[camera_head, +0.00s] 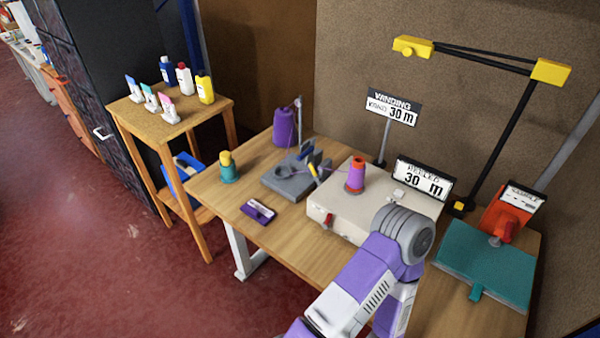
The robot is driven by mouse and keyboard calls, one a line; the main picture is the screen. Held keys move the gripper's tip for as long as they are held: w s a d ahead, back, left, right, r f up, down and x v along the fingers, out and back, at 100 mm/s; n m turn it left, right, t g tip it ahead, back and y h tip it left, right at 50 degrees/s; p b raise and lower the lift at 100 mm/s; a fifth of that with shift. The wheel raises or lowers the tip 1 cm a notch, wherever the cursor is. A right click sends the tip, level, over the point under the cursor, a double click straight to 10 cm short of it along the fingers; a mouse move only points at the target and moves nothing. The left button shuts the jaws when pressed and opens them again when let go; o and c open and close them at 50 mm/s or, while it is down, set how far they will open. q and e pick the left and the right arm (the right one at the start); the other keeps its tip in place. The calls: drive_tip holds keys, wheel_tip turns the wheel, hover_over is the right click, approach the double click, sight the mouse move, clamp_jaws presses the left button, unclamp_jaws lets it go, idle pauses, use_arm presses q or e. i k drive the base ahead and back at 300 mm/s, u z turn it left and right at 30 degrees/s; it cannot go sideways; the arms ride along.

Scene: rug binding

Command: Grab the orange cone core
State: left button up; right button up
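The orange cone core (356,163) stands upright on the white winding machine (330,211) in the middle of the table. Purple yarn is wound around its middle, and orange shows at its top and base. One of my arms, purple and white with a grey joint, rises from the bottom edge in front of the machine's right part. The arm's joint is close to the cone in the picture but apart from it. Neither of my grippers shows.
A purple yarn cone (284,127), a grey stand (288,180), a teal-and-yellow cone (229,168) and a purple item (257,211) sit left of the machine. A "REELED 30 m" sign (424,181) stands behind it. A teal board (484,252) lies right.

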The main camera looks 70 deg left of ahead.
sight(355, 181)
drive_tip(key=u, duration=2.2)
